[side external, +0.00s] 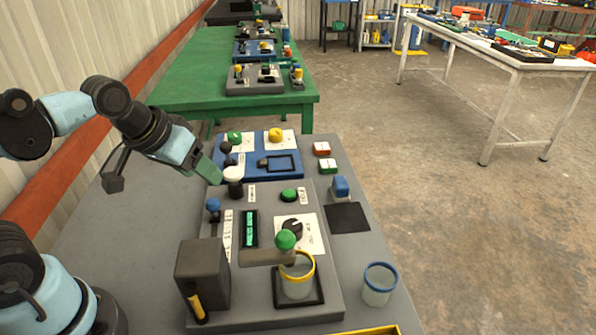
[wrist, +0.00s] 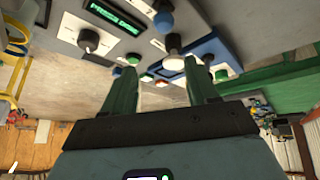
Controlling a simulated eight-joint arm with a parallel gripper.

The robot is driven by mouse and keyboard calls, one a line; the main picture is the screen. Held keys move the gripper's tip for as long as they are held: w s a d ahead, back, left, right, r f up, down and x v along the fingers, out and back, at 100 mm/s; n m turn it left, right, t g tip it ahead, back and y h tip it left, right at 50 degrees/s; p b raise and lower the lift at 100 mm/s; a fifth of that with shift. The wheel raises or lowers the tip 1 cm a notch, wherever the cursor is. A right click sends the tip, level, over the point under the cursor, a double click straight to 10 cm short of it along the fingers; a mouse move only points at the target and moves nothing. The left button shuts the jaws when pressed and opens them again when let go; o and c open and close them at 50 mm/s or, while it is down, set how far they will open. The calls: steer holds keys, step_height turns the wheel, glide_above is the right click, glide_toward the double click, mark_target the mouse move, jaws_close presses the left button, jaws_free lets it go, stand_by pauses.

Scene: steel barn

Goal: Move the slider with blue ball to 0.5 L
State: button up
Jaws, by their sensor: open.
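The slider's blue ball (side external: 213,205) stands on a short dark stem at the left of the grey panel, beside a white scale strip (side external: 228,236) whose marks are too small to read. In the wrist view the blue ball (wrist: 163,21) is near the top, beyond the fingertips. My gripper (side external: 212,174) is open and empty, above the panel's back left, close to a white-topped dark knob (side external: 233,174). In the wrist view my gripper (wrist: 162,74) has its two green fingers spread apart. The slider's base is partly hidden.
A green display (side external: 250,229), a green button (side external: 288,195), a black dial (side external: 292,228) and a green-ball lever (side external: 285,240) sit to the right. A yellow-rimmed beaker (side external: 297,268) stands below a spout. A blue panel (side external: 262,163) lies behind.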

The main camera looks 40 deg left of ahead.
mark_target(210, 199)
steer(key=shift+w+a+f+n+g+h, duration=0.2)
steer(key=shift+f+n+g, duration=0.55)
steer(key=shift+f+n, duration=0.75)
steer(key=shift+w+a+f+n+g+h, duration=0.1)
steer(key=shift+w+f+n+g+h, duration=0.2)
steer(key=shift+f+n+g, duration=0.8)
steer(key=shift+w+a+f+n+g+h, duration=0.1)
steer(key=shift+w+f+n+g, duration=0.25)
steer(key=shift+f+n, duration=1.45)
steer(key=shift+r, duration=0.2)
jaws_close()
